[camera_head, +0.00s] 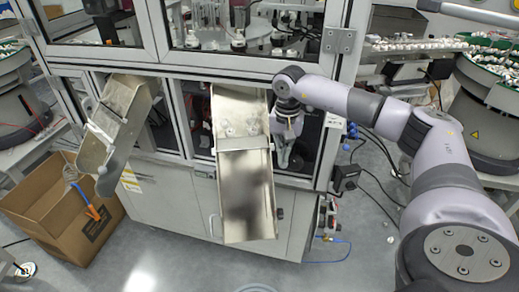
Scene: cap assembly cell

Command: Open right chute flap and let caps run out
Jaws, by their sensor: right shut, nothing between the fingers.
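The right chute (247,200) is a sloping metal trough at the centre, coming out of the machine. A crosswise flap (243,144) spans it about midway. Some small pale caps (240,128) seem to lie just above the flap; they are blurred. The part below shows bare metal with a dark reflection. I cannot tell for sure whether the flap is raised. My right gripper (284,160) points down just beside the chute's right edge, near the flap's height. It is shut and holds nothing. Whether it touches the chute is unclear. My left gripper is not in view.
The left chute (118,120) slopes out at the left above an open cardboard box (62,205). A white cabinet (160,205) stands under the chutes. Bowl feeders (490,100) stand at the right. Cables hang right of the cabinet. The floor in front is mostly clear.

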